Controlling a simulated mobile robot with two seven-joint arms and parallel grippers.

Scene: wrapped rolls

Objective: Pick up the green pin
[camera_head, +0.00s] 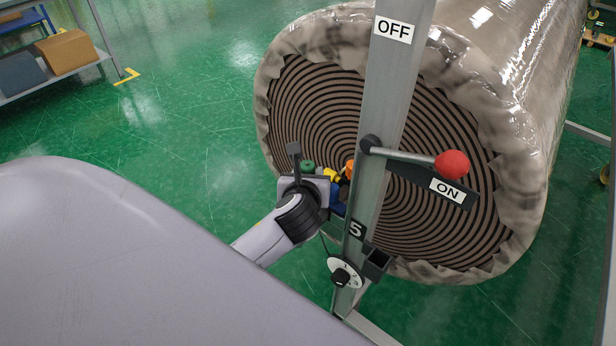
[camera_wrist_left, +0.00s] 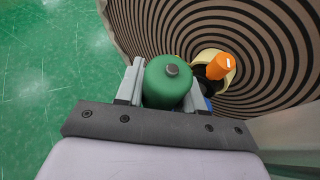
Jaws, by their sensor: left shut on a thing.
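The green pin (camera_wrist_left: 168,88) is a rounded green piece with a grey knob on its end, and it sits between the two fingers of my left gripper (camera_wrist_left: 163,92) in the left wrist view. My left gripper (camera_head: 312,180) is shut on it. In the head view only the green top of the pin (camera_head: 308,166) shows above the gripper, beside the grey post. The lower part of the pin is hidden by the gripper. My right gripper is not in view.
An orange pin (camera_wrist_left: 220,66) stands close beside the green one, with yellow (camera_head: 330,174) and blue parts near it. A grey post (camera_head: 398,75) carries a red-knobbed lever (camera_head: 452,164) and a dial (camera_head: 345,272). A large wrapped roll (camera_head: 285,50) is behind. Green floor lies open left.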

